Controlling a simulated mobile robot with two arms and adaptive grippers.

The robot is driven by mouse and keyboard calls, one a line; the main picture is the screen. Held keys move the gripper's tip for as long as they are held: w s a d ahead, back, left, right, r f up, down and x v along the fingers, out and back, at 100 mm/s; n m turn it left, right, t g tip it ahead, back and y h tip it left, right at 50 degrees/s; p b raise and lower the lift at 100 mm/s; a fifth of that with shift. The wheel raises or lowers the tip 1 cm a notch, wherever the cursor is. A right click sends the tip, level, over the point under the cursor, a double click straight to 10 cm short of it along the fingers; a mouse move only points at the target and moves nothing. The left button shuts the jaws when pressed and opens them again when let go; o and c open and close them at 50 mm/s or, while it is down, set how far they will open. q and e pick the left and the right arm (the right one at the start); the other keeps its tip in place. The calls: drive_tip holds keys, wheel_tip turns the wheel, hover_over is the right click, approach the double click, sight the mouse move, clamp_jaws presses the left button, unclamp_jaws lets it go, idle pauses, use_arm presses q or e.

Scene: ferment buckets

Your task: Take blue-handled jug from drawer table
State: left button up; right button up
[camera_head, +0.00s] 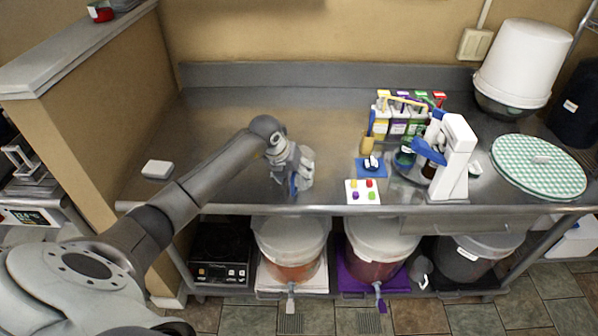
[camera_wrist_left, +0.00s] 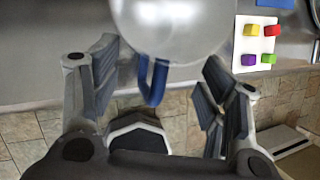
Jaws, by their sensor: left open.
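The jug (camera_wrist_left: 170,25) is a pale, translucent round vessel at the top of the left wrist view. Its blue handle (camera_wrist_left: 152,80) hangs toward me between the spread fingers of my left gripper (camera_wrist_left: 158,82). The fingers stand apart on either side of the handle, with gaps visible. In the head view my left gripper (camera_head: 292,170) is at the table's front edge, left of centre. A bit of blue handle (camera_head: 293,184) shows there; the gripper hides much of the jug. My right gripper is in neither view.
The steel table (camera_head: 235,130) is largely clear behind and left of the gripper. A white card with coloured blocks (camera_head: 362,192), a white stand (camera_head: 455,160) and boxes (camera_head: 403,118) stand to the right. Lidded buckets (camera_head: 290,240) with taps sit below.

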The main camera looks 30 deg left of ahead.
use_arm(q)
clamp_jaws()
idle(0.5)
